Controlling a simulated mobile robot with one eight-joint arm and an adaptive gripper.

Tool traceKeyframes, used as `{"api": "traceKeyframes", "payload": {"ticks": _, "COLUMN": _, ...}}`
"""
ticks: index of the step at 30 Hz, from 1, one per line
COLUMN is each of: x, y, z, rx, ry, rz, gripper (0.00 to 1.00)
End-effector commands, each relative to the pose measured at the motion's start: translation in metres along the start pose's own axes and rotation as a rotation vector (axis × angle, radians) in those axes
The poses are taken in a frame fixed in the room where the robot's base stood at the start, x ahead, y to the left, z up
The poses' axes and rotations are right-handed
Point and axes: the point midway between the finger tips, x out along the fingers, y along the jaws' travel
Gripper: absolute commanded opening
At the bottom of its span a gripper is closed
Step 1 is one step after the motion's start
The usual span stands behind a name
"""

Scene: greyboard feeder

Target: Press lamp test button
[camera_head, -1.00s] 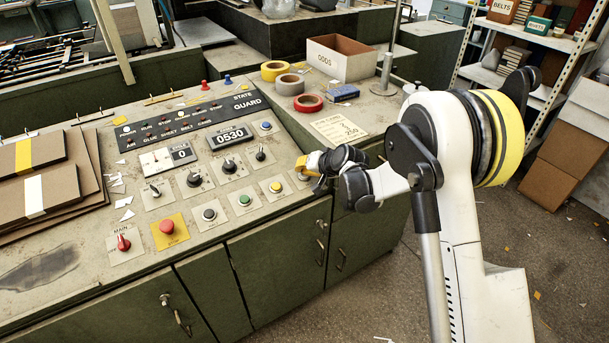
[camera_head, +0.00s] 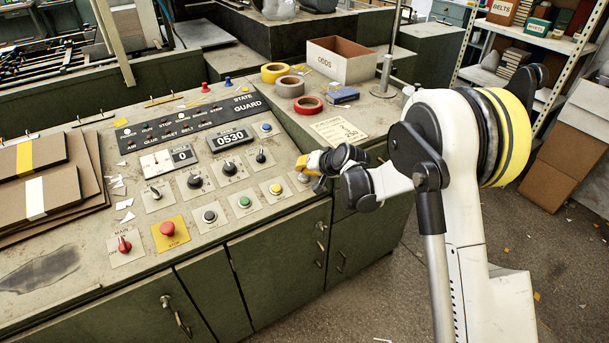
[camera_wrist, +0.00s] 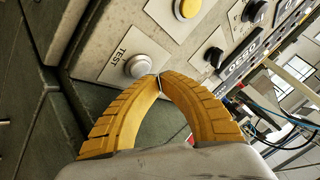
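The lamp test button is a round pale button on a square plate marked TEST. In the wrist view the test button (camera_wrist: 138,66) sits just left of my fingertips. In the head view the test button (camera_head: 304,177) is at the right end of the lower button row, partly hidden by my gripper. My gripper (camera_wrist: 159,78) has yellow ridged fingers whose tips meet, with nothing between them. The tips appear very close to the button's edge; I cannot tell whether they touch it. In the head view my gripper (camera_head: 302,163) hangs over the console's right end.
A yellow button (camera_head: 276,188), green button (camera_head: 244,201) and black button (camera_head: 209,215) lie left along the row. A red stop button (camera_head: 167,229) and red main switch (camera_head: 124,244) are further left. Black knobs (camera_head: 261,157) stand behind. Tape rolls (camera_head: 308,104) lie beyond.

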Motion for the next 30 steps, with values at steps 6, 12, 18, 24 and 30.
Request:
{"api": "traceKeyframes", "payload": {"ticks": 6, "x": -0.001, "y": 0.0, "z": -0.001, "rx": 0.0, "ry": 0.0, "rz": 0.0, "gripper": 0.0}}
{"api": "traceKeyframes", "payload": {"ticks": 12, "x": -0.003, "y": -0.002, "z": -0.002, "rx": 0.0, "ry": 0.0, "rz": 0.0, "gripper": 0.0}}
{"api": "traceKeyframes", "payload": {"ticks": 18, "x": -0.017, "y": -0.009, "z": -0.01, "rx": 0.0, "ry": 0.0, "rz": 0.0, "gripper": 0.0}}
{"api": "traceKeyframes", "payload": {"ticks": 24, "x": -0.033, "y": -0.018, "z": -0.018, "rx": 0.0, "ry": 0.0, "rz": 0.0, "gripper": 0.0}}
{"api": "traceKeyframes", "payload": {"ticks": 30, "x": -0.042, "y": -0.022, "z": -0.022, "rx": 0.0, "ry": 0.0, "rz": 0.0, "gripper": 0.0}}
